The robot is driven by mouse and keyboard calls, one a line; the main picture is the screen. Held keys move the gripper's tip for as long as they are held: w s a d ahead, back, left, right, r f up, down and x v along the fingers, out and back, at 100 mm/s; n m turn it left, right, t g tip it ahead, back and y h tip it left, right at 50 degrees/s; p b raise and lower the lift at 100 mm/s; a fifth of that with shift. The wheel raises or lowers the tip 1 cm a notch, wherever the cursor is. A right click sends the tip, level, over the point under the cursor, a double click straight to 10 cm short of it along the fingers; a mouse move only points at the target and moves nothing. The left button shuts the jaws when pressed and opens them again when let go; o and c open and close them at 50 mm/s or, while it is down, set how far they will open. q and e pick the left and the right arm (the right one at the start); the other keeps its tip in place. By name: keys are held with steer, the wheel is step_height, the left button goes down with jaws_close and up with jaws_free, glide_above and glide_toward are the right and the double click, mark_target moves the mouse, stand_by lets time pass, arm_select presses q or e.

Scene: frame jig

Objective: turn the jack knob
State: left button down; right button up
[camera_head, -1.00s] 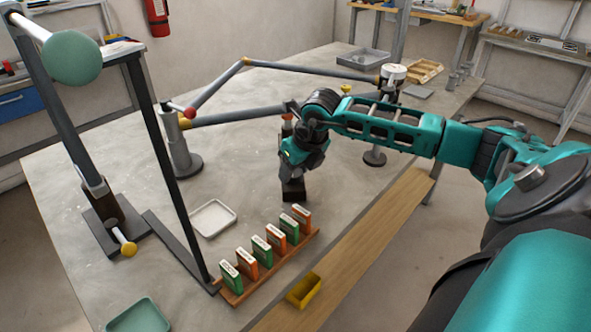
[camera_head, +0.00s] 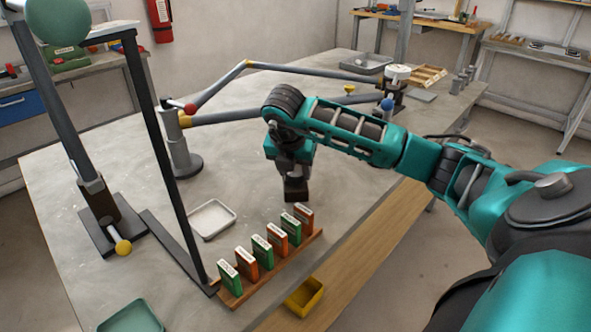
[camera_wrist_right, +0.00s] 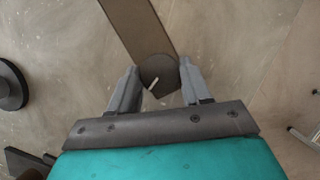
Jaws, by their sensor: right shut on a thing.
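The jack knob (camera_wrist_right: 158,77) is a dark round knob with a white pointer line, seen from above in the right wrist view. My right gripper (camera_wrist_right: 158,72) has one finger on each side of it and is shut on it. A brown bar (camera_wrist_right: 137,25) runs from the knob to the top of that view. The knob is hidden there by the gripper. My left gripper is not in view.
A rack of green and orange boxes (camera_head: 263,252) stands in front of the gripper, with a white tray (camera_head: 211,219) to its left. Grey linked bars (camera_head: 240,116) cross behind. A dark post (camera_head: 165,150) rises at left. A yellow bin (camera_head: 304,296) sits at the near edge.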

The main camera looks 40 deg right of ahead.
steer(key=shift+w+m+g, duration=0.1)
steer(key=shift+m+g, duration=0.3)
steer(key=shift+m, duration=0.6)
steer(key=m+g, duration=0.1)
steer(key=m, duration=0.2)
steer(key=shift+r+m+h, duration=0.1)
steer(key=shift+m+h, duration=0.2)
steer(key=m+g+p, duration=0.1)
steer(key=m, duration=0.2)
steer(key=shift+w+m+g, duration=0.15)
steer(key=shift+m+g, duration=0.15)
steer(key=shift+g, duration=0.1)
steer(key=shift+m+g+p, duration=0.5)
steer(key=shift+m+p, duration=0.2)
steer(key=shift+m, duration=0.8)
steer(key=o, duration=1.1)
steer(key=shift+c, duration=0.2)
